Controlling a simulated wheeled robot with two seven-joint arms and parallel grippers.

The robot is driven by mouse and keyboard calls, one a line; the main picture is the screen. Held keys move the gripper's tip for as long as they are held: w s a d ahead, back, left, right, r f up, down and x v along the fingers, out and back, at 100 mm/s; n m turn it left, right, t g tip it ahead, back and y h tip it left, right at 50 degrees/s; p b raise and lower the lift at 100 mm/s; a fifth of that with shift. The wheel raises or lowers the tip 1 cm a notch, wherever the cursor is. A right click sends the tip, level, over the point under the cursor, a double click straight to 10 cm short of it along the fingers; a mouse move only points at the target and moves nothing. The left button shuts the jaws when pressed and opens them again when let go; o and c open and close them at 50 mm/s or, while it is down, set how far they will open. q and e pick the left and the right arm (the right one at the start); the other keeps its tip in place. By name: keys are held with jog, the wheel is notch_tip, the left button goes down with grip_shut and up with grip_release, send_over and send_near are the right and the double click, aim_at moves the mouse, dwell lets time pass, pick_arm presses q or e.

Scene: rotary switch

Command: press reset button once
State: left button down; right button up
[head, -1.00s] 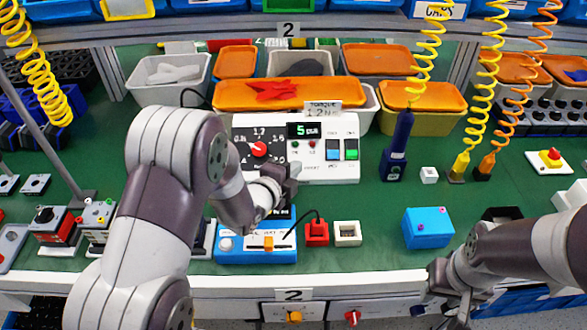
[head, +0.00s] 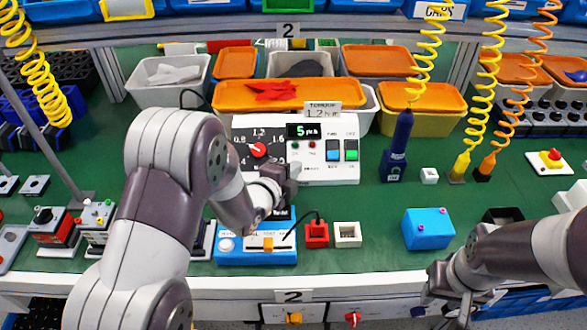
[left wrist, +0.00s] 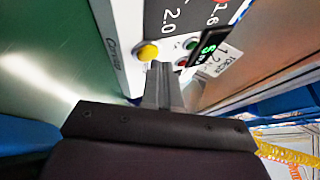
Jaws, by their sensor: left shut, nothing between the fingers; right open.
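The white control box (head: 335,172) stands at the middle of the bench with a red dial knob (head: 259,150), a display reading 5 and small green and red lights. In the left wrist view, a round yellow button (left wrist: 148,52) sits on the panel near the 2.0 mark; its label is not readable. My left gripper (head: 292,172) is shut and empty, in front of the box. In the left wrist view, its fingertips (left wrist: 160,70) are close to the yellow button; contact cannot be told. In the head view the gripper hides that button. My right gripper (head: 455,308) is open at the bench's front edge.
A blue device (head: 256,258) with an orange switch lies below my left gripper. A red block (head: 316,234), a white block (head: 348,234) and a blue box (head: 428,228) stand to its right. Bins line the back.

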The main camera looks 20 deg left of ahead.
pick_arm(q)
jog(key=shift+s+f, duration=0.4)
jog(key=shift+f, duration=0.35)
jog(key=shift+d, duration=0.1)
pick_arm(e)
jog(key=shift+w+a, duration=0.1)
jog(key=shift+w, duration=0.25)
pick_arm(q)
jog(key=s+r+p, duration=0.2)
jog(key=r, duration=0.1)
jog(key=shift+s+d+r+p, duration=0.2)
jog(key=shift+s+d+p, duration=0.1)
jog(key=shift+s+d, duration=0.05)
jog(key=shift+s+d+r+p, duration=0.1)
jog(key=shift+s+r+p, duration=0.25)
jog(key=shift+r, duration=0.25)
pick_arm(e)
jog(key=r, duration=0.3)
jog(key=shift+s, duration=0.2)
